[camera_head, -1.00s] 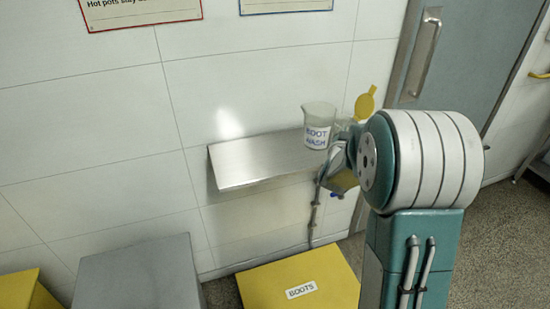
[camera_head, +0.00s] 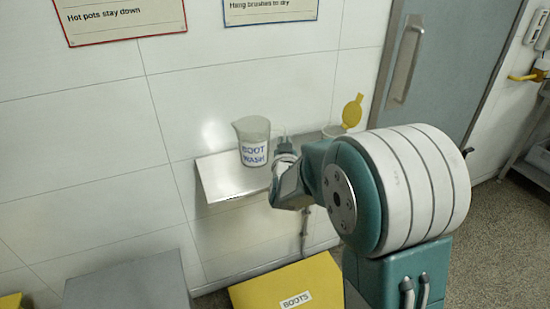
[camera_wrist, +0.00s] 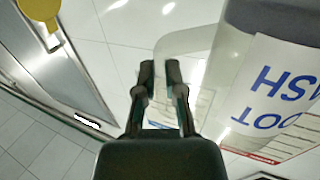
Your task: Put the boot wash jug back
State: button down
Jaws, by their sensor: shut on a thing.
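The boot wash jug (camera_head: 253,143) is a translucent pale beaker with a spout and a white label reading "BOOT WASH". It is upright in front of the left part of the steel wall shelf (camera_head: 222,183) in the head view. Whether it touches the shelf I cannot tell. My gripper (camera_head: 284,160) is at the jug's right side, partly hidden by my arm. In the wrist view the jug (camera_wrist: 238,85) fills the right side, its label upside down. There my gripper (camera_wrist: 160,75) is shut on the jug's pale loop handle (camera_wrist: 190,42).
A yellow round-ended item (camera_head: 352,110) stands by a pale container (camera_head: 333,131) at the shelf's right end. A yellow "BOOTS" box (camera_head: 270,288) and a grey box (camera_head: 130,283) stand below. A grey door (camera_head: 450,65) is at the right.

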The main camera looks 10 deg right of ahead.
jog(key=w+f, duration=0.3)
jog(key=w, duration=0.1)
jog(key=w+f, duration=0.4)
jog(key=shift+w+f, duration=0.2)
notch_tip(320, 180, down, 3)
jog(key=shift+f, duration=0.1)
jog(key=c, duration=0.7)
grip_release()
jog(key=shift+c, duration=0.2)
